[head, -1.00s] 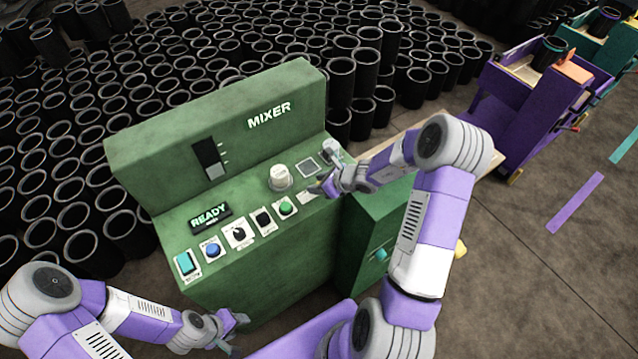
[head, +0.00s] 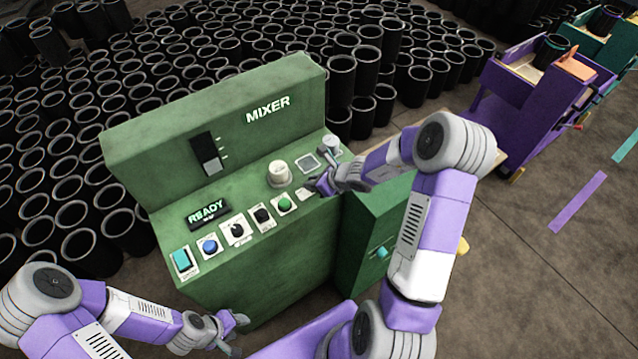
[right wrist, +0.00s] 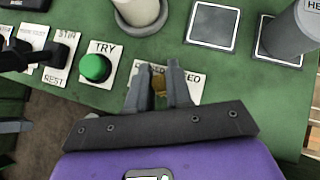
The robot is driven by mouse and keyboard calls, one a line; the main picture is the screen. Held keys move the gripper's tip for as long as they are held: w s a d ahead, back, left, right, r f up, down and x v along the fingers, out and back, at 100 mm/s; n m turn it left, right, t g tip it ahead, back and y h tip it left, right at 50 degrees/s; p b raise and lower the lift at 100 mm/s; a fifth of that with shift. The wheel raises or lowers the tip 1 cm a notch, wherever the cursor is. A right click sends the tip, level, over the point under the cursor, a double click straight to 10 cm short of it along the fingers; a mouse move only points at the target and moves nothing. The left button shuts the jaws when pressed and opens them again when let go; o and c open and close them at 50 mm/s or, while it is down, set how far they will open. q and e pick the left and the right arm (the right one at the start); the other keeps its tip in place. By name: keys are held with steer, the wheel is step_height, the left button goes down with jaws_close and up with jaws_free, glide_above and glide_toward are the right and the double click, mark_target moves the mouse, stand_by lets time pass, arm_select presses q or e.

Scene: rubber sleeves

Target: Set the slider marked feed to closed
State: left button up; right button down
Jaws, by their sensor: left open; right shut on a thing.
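The green mixer console (head: 265,235) stands in front of me. A white plate (right wrist: 193,84) with partly covered lettering, ending in what looks like "ED" or "EED", lies on its sloped top near the right end. A small brownish-gold piece (right wrist: 159,82) shows between my right fingers over that plate. My right gripper (head: 312,186) is shut on this piece; in the right wrist view its fingertips (right wrist: 159,72) cover part of the plate. The piece's position along the plate is hard to read. My left gripper (head: 240,323) is open and empty, low before the console front.
Beside the plate are a green TRY button (right wrist: 95,67), a STIR/REST switch (right wrist: 58,55), a white knob (head: 279,173) and a square pad (head: 307,163). A grey cylinder (head: 331,145) stands at the right corner. Black sleeves crowd the floor behind.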

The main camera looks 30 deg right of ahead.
steer(key=shift+a+b, duration=0.95)
steer(key=shift+a, duration=0.3)
arm_select(q)
step_height(320, 180, down, 3)
steer(key=shift+s+r, duration=0.1)
steer(key=shift+s, duration=0.05)
arm_select(e)
steer(key=shift+r, duration=0.1)
steer(key=c, duration=1.1)
jaws_free()
steer(key=shift+a, duration=0.1)
steer(key=shift+c, duration=0.2)
steer(key=shift+o, duration=0.5)
steer(key=shift+s+d+r, duration=0.2)
steer(key=shift+s+r, duration=0.05)
steer(key=p+v, duration=0.3)
steer(key=v, duration=0.2)
steer(key=shift+s+r, duration=0.15)
steer(key=shift+r, duration=0.05)
arm_select(q)
step_height(320, 180, up, 3)
steer(key=shift+r, duration=0.1)
arm_select(e)
steer(key=shift+s+d+r, duration=0.2)
steer(key=shift+s+r, duration=0.15)
steer(key=shift+s, duration=0.05)
